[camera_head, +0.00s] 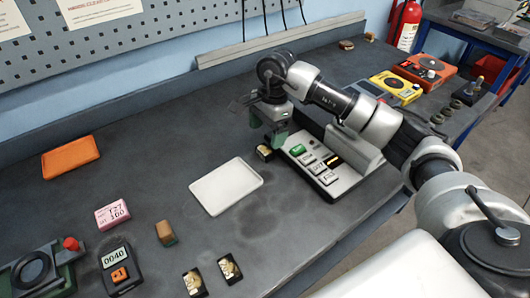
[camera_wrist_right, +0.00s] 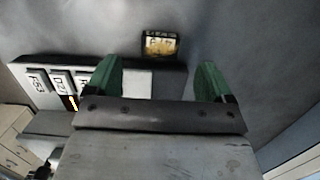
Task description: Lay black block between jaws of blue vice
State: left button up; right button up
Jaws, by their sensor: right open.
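A small black block with a gold label (camera_head: 264,152) lies on the dark bench, close to the left end of a white panel with labelled keys. It also shows in the right wrist view as a black block (camera_wrist_right: 159,46), beyond the fingertips. My right gripper (camera_head: 267,129) is open above it, its two green fingers apart; in the wrist view the space between the fingers (camera_wrist_right: 158,76) is empty. Two similar black blocks with gold faces, one (camera_head: 193,282) and another (camera_head: 229,268), lie at the front. I cannot make out a blue vice. My left gripper is not in view.
The white keyed panel (camera_head: 352,176) is just right of the gripper. A white tray (camera_head: 226,186) lies to the left. An orange tray (camera_head: 70,157), pink timer (camera_head: 113,214), brown block (camera_head: 166,233) and meter (camera_head: 119,270) are farther left. The back middle is clear.

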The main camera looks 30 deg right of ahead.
aim_at(265, 149)
jog(key=shift+a+f, duration=0.15)
jog(key=shift+f, duration=0.5)
notch_tip(265, 149, down, 4)
jog(key=shift+r+p, duration=0.15)
jog(key=shift+p, duration=0.55)
jog(key=shift+f, duration=0.45)
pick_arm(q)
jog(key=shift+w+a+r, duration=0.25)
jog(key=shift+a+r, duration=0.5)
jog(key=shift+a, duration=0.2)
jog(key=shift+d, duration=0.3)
pick_arm(e)
jog(key=shift+r, duration=0.1)
jog(key=c, duration=1.3)
